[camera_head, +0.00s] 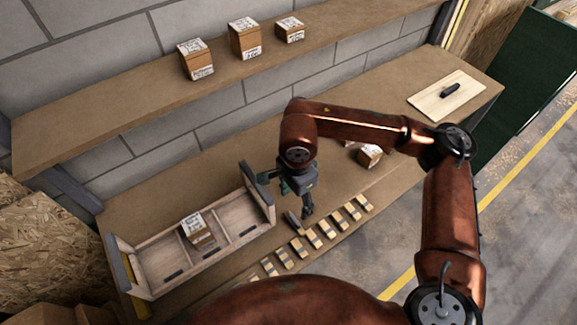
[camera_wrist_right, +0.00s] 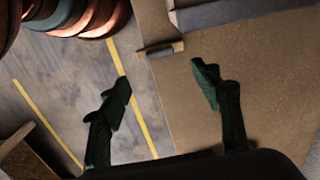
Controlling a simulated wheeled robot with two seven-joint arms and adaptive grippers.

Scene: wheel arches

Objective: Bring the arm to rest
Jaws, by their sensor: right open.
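My right arm comes in from the right in the head view and bends over the workbench (camera_head: 240,150). My right gripper (camera_head: 287,198) is open above the bench, just right of the wooden tray's right end. In the right wrist view its two dark fingers (camera_wrist_right: 162,88) stand wide apart with nothing gripped between them. A small block (camera_wrist_right: 160,49) lies on the bench edge beyond the fingertips. My left gripper is not in view.
A divided wooden tray (camera_head: 152,292) holds a labelled box (camera_head: 197,229). Several small blocks (camera_head: 313,238) line the bench's front edge. A box (camera_head: 369,156) stands behind my forearm. A pale board (camera_head: 430,101) bears a dark object. Three boxes (camera_head: 245,40) stand on the shelf.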

